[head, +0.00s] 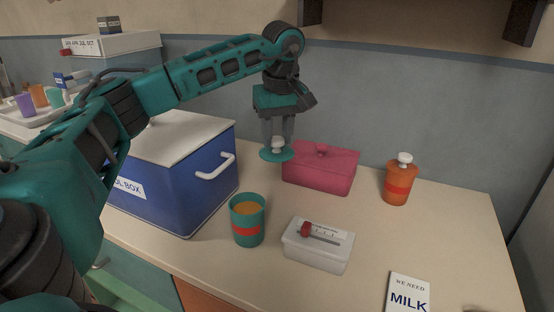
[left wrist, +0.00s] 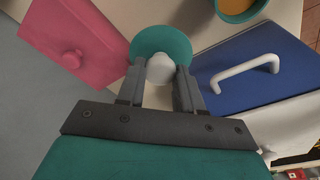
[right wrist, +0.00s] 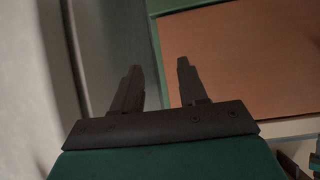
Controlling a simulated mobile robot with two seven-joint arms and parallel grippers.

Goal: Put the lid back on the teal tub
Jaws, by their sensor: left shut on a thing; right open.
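My left gripper (head: 277,142) is shut on the white knob of the teal lid (head: 270,155). It holds the lid in the air behind the tub, between the blue box and the pink box. The left wrist view shows the lid (left wrist: 160,42) beyond the fingertips. My right gripper (right wrist: 160,68) is open and empty in the right wrist view, away from the tub.
The blue box (head: 186,185) with a white handle stands left of the tub. The pink lidded box (head: 318,172) is behind right, the clear box (head: 317,250) right of the tub.

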